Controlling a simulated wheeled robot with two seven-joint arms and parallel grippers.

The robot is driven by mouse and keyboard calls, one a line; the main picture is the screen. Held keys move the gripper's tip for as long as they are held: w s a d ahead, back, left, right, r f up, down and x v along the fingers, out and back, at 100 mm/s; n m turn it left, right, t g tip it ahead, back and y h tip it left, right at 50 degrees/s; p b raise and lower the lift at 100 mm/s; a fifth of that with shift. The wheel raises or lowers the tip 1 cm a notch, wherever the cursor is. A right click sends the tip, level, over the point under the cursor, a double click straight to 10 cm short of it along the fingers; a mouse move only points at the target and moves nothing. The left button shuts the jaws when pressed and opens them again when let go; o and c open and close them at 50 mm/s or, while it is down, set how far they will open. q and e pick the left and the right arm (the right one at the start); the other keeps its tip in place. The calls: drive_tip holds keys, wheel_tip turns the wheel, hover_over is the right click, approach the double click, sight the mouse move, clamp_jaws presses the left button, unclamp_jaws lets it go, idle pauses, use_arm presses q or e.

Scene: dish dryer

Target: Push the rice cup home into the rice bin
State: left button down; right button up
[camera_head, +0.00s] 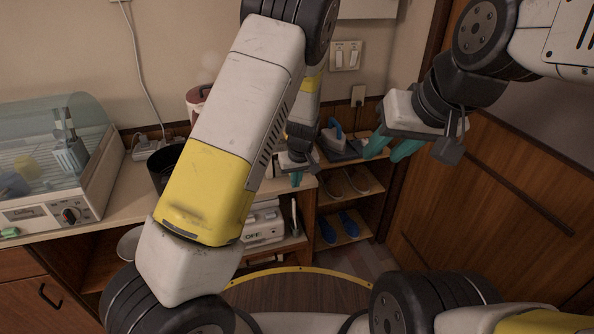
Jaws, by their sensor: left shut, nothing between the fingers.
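A white unit with an "OFF" label (258,237) stands in the open compartment under the counter. It may be the rice bin, but my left arm covers its left part. I cannot make out the rice cup. My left gripper (296,179) is shut and empty, pointing down near the counter's right end, above and to the right of the white unit. I cannot tell how far apart they are in depth. My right gripper (392,148) is open and empty, with its teal fingers apart, raised near the wooden door at the right.
A dish dryer (62,165) with a clear lid stands at the counter's left. A dark bin-like container (160,165) is partly behind my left arm. An iron (335,138) sits on the shelf unit, with shoes (348,224) below. Some floor shows at bottom centre.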

use_arm(q)
drive_tip(key=v, duration=0.7)
drive_tip(key=shift+s+r, duration=0.2)
drive_tip(key=shift+r, duration=0.2)
drive_tip(key=shift+d, duration=0.1)
